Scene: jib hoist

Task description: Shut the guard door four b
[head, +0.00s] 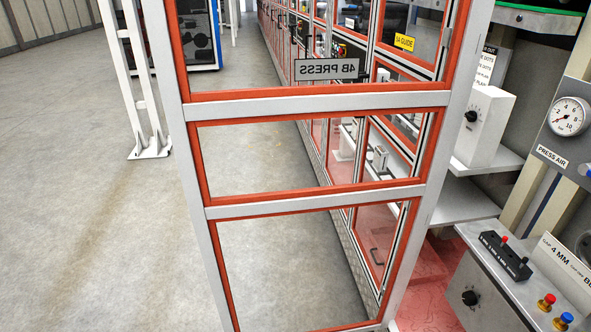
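The guard door (320,104) fills the middle of the head view. It is a tall white frame with orange-red inner edging, two crossbars and clear panes. A grey label (331,70) on it reads "4B PRESS" in mirror writing, so I see the door from its back side. The door stands open, swung out from the machine on the right across the grey floor. Its right post stands beside the machine opening. Its top edge is out of view, and I see no handle on it. Neither of my grippers is in view.
A row of similar guarded machines (404,42) runs away behind the door. A white post (146,90) stands at left. The floor (80,220) left of the door is clear.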

